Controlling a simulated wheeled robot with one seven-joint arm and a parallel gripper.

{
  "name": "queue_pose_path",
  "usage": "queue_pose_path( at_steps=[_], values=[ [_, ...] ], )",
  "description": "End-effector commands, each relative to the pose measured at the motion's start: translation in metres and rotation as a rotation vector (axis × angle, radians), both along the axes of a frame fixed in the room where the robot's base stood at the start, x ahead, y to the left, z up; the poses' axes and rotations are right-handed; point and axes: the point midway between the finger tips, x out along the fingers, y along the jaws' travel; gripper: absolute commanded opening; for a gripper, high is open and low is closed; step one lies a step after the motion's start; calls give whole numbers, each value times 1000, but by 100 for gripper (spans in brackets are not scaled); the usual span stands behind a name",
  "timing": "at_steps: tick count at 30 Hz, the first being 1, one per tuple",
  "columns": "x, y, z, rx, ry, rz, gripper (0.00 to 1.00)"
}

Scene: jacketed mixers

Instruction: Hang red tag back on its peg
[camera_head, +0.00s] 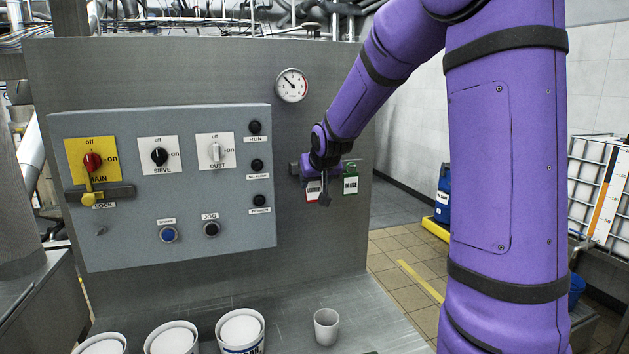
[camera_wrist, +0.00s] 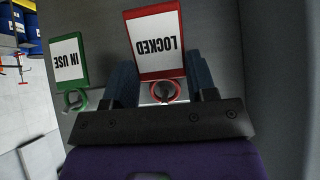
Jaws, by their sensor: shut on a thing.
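The red tag (camera_head: 313,191) has a white label reading LOCKED. It shows upside down in the wrist view (camera_wrist: 155,42), with its red ring (camera_wrist: 177,94) between the fingers. My gripper (camera_wrist: 160,85) is shut on it. In the head view my gripper (camera_head: 322,186) is at the right part of the grey panel, close to the short rail (camera_head: 294,168), and covers most of the rail. A green IN USE tag (camera_head: 351,179) hangs just right of my gripper; its ring (camera_wrist: 75,99) shows in the wrist view. I cannot tell whether the red ring is around a peg.
A control box (camera_head: 160,235) with a yellow-backed main switch (camera_head: 92,160), knobs and buttons is left of my gripper. A gauge (camera_head: 291,85) is above. White tubs (camera_head: 240,330) and a grey cup (camera_head: 326,326) stand on the ledge below.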

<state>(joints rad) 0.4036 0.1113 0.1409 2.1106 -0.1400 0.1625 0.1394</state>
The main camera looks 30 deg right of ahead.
Motion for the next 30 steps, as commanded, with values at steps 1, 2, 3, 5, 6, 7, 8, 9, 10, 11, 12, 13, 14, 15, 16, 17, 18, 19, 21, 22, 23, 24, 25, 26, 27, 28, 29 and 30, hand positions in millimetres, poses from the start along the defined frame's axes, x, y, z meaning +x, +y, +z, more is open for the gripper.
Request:
queue_pose_path(
  at_steps=[1, 2, 3, 5, 6, 7, 8, 9, 10, 11, 12, 13, 14, 15, 16, 17, 18, 19, 21, 22, 23, 24, 25, 26, 27, 28, 29, 30],
  values=[
    [0, 0, 0, 0, 0, 0, 56],
    [0, 0, 0, 0, 0, 0, 63],
    [0, 0, 0, 0, 0, 0, 72],
    [0, 0, 0, 0, 0, 0, 81],
    [0, 0, 0, 0, 0, 0, 81],
    [0, 0, 0, 0, 0, 0, 81],
    [0, 0, 0, 0, 0, 0, 81],
    [0, 0, 0, 0, 0, 0, 81],
    [0, 0, 0, 0, 0, 0, 81],
    [0, 0, 0, 0, 0, 0, 81],
    [0, 0, 0, 0, 0, 0, 81],
    [-1, 0, 1, 0, 0, 0, 81],
    [-1, 0, 1, 0, 0, 0, 81],
    [-2, 0, 3, 0, -1, 0, 81],
    [-4, 1, 4, -1, -1, -1, 81],
    [-5, 1, 6, -1, -1, -1, 81],
    [-8, 2, 10, -1, -2, -1, 81],
    [-11, 3, 13, -1, -3, -1, 81],
    [-18, 5, 20, -1, -2, -1, 81],
    [-22, 6, 25, -1, -3, -1, 81],
    [-25, 7, 29, -2, -4, -2, 81],
    [-30, 8, 34, -2, -4, -2, 81],
    [-34, 9, 38, -2, -4, -2, 81],
    [-37, 10, 42, -1, -4, -1, 81],
    [-42, 12, 47, -2, -4, -1, 81],
    [-45, 13, 51, -2, -3, -1, 81],
    [-48, 14, 54, -2, -4, -1, 81],
    [-52, 15, 58, -1, -3, 0, 81]
  ],
)
